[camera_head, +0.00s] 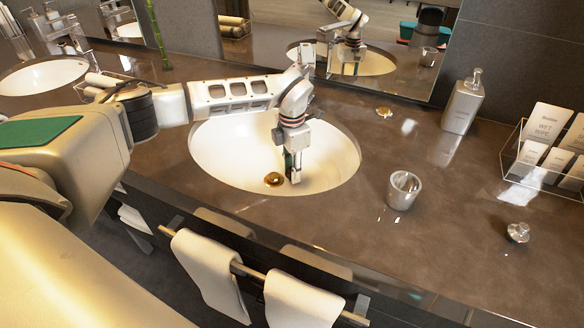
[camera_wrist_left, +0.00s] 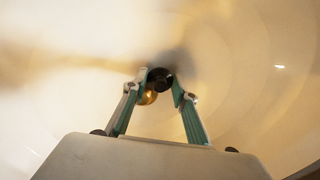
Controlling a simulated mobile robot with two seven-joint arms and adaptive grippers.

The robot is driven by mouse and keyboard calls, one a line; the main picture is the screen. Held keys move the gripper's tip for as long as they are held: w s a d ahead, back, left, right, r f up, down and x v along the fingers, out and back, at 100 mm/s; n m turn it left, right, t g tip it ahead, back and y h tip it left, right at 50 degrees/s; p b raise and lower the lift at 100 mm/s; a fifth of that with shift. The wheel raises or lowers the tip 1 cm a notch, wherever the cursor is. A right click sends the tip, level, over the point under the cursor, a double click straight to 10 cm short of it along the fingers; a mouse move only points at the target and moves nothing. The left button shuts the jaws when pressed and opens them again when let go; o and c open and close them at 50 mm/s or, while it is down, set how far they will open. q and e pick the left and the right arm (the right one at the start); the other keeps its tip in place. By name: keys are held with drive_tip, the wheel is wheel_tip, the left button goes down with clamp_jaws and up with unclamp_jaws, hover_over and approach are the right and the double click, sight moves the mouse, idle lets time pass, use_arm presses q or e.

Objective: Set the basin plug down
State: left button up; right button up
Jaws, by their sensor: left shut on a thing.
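My left gripper (camera_head: 293,178) points down into the near white basin (camera_head: 225,150), just right of its brass drain (camera_head: 274,179). In the left wrist view, my left gripper (camera_wrist_left: 163,84) is shut on a small dark round piece, seemingly the basin plug (camera_wrist_left: 160,77). The drain (camera_wrist_left: 148,97) shows beyond and beside the left finger there. In the head view the fingers hide the held plug. I cannot tell whether the plug touches the basin floor. My right gripper is not in view.
A metal cup (camera_head: 403,190) and a small silver knobbed piece (camera_head: 518,232) stand on the counter (camera_head: 440,240) to the right. A soap dispenser (camera_head: 462,103) and a clear rack of cards (camera_head: 540,150) stand behind. Towels (camera_head: 207,268) hang in front. Bare counter lies around the cup.

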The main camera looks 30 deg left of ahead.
use_arm(q)
drive_tip(key=o, duration=1.1)
drive_tip(key=shift+f, duration=0.1)
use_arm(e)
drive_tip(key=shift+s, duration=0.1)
use_arm(q)
drive_tip(key=shift+r, duration=0.35)
wheel_tip(320, 180, up, 6)
drive_tip(key=shift+r+p, duration=0.25)
drive_tip(key=shift+p, duration=0.2)
wheel_tip(320, 180, up, 6)
drive_tip(key=shift+f+p, duration=0.15)
drive_tip(key=shift+p, duration=0.15)
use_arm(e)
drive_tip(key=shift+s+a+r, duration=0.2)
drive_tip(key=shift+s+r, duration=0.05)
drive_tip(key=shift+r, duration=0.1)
